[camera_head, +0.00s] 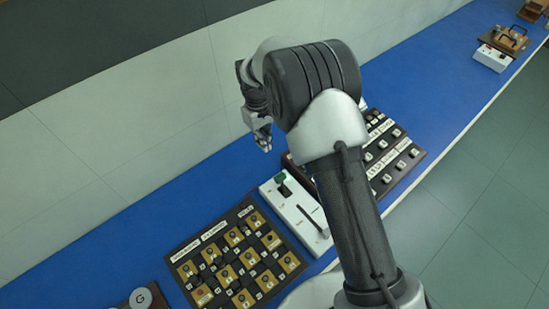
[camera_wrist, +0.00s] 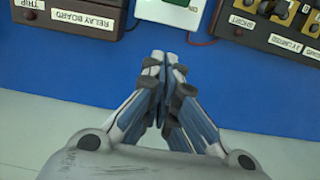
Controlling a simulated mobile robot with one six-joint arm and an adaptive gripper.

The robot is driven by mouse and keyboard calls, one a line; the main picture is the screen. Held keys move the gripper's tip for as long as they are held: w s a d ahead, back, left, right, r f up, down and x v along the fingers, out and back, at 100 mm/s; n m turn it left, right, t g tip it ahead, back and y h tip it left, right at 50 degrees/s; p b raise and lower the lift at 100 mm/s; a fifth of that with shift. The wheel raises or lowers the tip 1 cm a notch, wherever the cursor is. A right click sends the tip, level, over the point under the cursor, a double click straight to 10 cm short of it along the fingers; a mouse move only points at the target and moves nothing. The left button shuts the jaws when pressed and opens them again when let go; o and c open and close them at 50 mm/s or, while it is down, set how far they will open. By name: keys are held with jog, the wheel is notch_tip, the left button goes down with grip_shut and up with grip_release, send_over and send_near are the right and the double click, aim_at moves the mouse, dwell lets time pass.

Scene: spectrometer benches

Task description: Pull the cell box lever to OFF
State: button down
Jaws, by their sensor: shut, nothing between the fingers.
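A white box (camera_head: 293,214), which I take for the cell box, lies on the blue bench between two dark boards. It has a green part (camera_head: 280,178) at its far end and a thin dark bar (camera_head: 309,217) at its near end. I cannot tell which part is the lever or read its setting. My gripper (camera_head: 263,141) is above the bench beyond the box. In the wrist view my gripper (camera_wrist: 164,58) is shut and empty, its tips just below the edge of a white box (camera_wrist: 170,13) with a green patch (camera_wrist: 181,3), cut off by the frame top.
A board with tan tiles (camera_head: 240,262) lies left of the box, and a dark switch board (camera_head: 392,150) lies right, partly behind my arm. The wrist view shows a relay board (camera_wrist: 70,17) and another labelled board (camera_wrist: 275,25). Bare blue bench (camera_wrist: 240,90) surrounds my fingers.

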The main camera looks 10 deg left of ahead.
aim_at(282, 183)
jog(key=shift+f, duration=0.1)
notch_tip(282, 183, down, 10)
jog(key=s+d+r, duration=0.2)
jog(key=s+d, duration=0.1)
jog(key=shift+d, duration=0.2)
dwell(0.4)
